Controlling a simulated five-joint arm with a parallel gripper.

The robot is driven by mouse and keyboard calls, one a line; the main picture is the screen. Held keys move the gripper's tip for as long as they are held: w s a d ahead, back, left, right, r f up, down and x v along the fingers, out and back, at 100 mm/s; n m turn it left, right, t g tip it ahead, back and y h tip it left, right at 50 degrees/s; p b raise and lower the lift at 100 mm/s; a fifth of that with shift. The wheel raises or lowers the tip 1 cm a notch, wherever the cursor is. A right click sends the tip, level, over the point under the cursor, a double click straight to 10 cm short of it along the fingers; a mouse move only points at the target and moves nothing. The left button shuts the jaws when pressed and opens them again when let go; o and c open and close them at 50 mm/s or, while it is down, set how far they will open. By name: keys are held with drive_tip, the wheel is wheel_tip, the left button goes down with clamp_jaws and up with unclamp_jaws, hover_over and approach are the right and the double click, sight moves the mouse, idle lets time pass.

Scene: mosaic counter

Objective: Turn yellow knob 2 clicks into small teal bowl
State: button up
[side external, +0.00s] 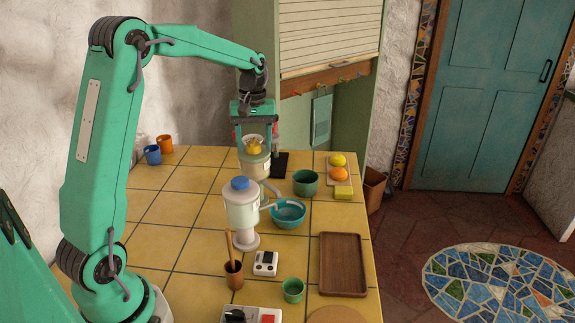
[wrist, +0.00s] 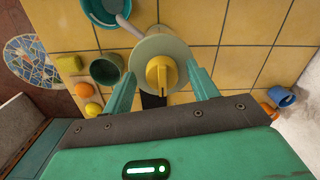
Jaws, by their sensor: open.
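The yellow knob (wrist: 158,75) sits on the round pale lid of a dispenser (side external: 256,168). In the side view the knob (side external: 254,148) shows between my fingers. My gripper (side external: 254,153) points down over the dispenser top. Its fingers are open on either side of the knob, with visible gaps in the wrist view (wrist: 162,70). The teal bowl (side external: 288,222) stands right of the dispensers, and a grey spout reaches over its rim. In the wrist view the bowl (wrist: 89,12) is partly cut off at the top edge. Its contents cannot be made out.
A second dispenser with a blue knob (side external: 240,183) stands in front. A dark green bowl (side external: 305,187), orange and yellow items (side external: 339,174) and a brown tray (side external: 343,285) are to the right. Blue (side external: 152,155) and orange cups (side external: 165,144) stand at back left. The left tiles are clear.

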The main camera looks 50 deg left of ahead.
drive_tip(key=shift+f, duration=0.15)
drive_tip(key=shift+c, duration=0.5)
drive_tip(key=c, duration=0.9)
drive_tip(key=shift+m, duration=0.3)
drive_tip(key=m, duration=0.3)
drive_tip(key=shift+d, duration=0.1)
drive_tip(key=m, duration=0.4)
drive_tip(key=shift+m+t, duration=0.3)
drive_tip(key=shift+m, duration=0.1)
drive_tip(key=m, duration=0.4)
drive_tip(key=shift+s, duration=0.1)
drive_tip(key=shift+m, duration=1.9)
drive_tip(key=shift+s, duration=0.1)
